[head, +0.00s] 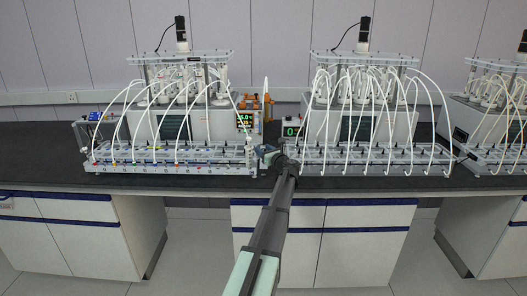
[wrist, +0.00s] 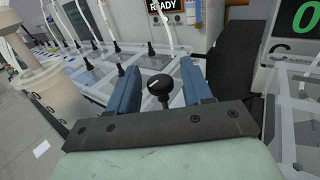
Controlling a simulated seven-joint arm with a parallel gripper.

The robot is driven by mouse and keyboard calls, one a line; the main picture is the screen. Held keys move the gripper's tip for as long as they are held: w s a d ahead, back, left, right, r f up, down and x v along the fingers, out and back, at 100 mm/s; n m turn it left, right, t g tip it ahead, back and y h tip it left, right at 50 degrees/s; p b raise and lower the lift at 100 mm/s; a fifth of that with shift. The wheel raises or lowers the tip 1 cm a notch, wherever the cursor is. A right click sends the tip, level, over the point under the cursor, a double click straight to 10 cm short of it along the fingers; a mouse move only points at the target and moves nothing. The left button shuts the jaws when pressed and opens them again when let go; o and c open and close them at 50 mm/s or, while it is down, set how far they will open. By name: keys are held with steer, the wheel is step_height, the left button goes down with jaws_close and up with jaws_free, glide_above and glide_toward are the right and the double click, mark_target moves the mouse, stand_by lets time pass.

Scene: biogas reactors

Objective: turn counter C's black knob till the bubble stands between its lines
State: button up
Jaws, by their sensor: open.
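A black knob (wrist: 159,84) with a white mark on top stands in the wrist view between the two blue fingers of my gripper (wrist: 160,72). The fingers are open, one on each side, with a visible gap to the knob. In the head view my gripper (head: 268,154) is at the gap between two clear counter racks. A grey unit lettered C (wrist: 280,48) with a green 0 display (wrist: 308,14) is at the upper right; this display also shows in the head view (head: 290,131). I cannot make out the bubble or its lines.
A left rack (head: 170,167) and a right rack (head: 370,170) flank my gripper, with white tubes arching above them. A screen reading READY (wrist: 163,5) is at the top of the wrist view. Several other black knobs line the left rack. The dark bench (head: 50,177) is bare at far left.

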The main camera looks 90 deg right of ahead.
steer(key=shift+w+d, duration=0.1)
steer(key=shift+d, duration=0.05)
steer(key=shift+c, duration=0.5)
jaws_close()
steer(key=shift+g, duration=0.3)
steer(key=shift+w+m+g+h, duration=0.15)
steer(key=shift+m+g+h, duration=0.45)
steer(key=shift+m+g, duration=0.1)
steer(key=shift+m+g+h, duration=0.45)
steer(key=shift+m+g, duration=0.6)
steer(key=shift+g, duration=0.5)
steer(key=shift+m+g+h, duration=0.45)
steer(key=shift+m+g, duration=0.6)
steer(key=shift+g, duration=0.5)
